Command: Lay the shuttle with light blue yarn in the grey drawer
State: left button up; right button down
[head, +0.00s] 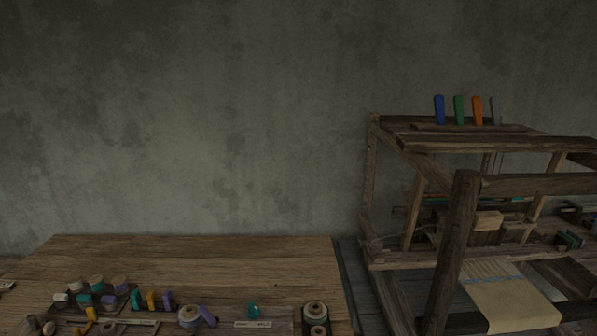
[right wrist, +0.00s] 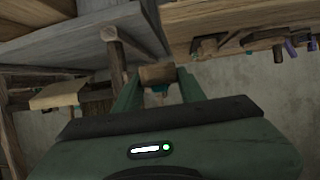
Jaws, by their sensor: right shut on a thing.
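In the right wrist view my right gripper (right wrist: 157,76) is shut on a brown wooden piece (right wrist: 157,72), seen end-on between the green fingers. A small bit of blue-green shows just below it, so it looks like the shuttle with light blue yarn. Most of it is hidden by the fingers and the gripper body. Neither gripper shows in the head view. I cannot make out the grey drawer for certain in either view.
A wooden table (head: 200,258) holds several yarn spools and small tools along its front. The wooden loom (head: 465,185) stands to its right, with blue, green, orange and grey pieces on top. A grey plank surface (right wrist: 62,48) lies left of my right gripper.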

jog(key=w+d+r+m+h+b, duration=0.1)
jog(key=w+d+r+b, duration=0.15)
jog(key=w+r, duration=0.4)
jog(key=w+a+r+n+y+b, duration=0.1)
jog(key=w+r+b, duration=0.4)
jog(key=r, duration=0.8)
jog(key=shift+w+a+r+n+y, duration=0.15)
jog(key=shift+w+r+n+y, duration=0.2)
jog(key=shift+w, duration=0.2)
jog(key=shift+f, duration=0.1)
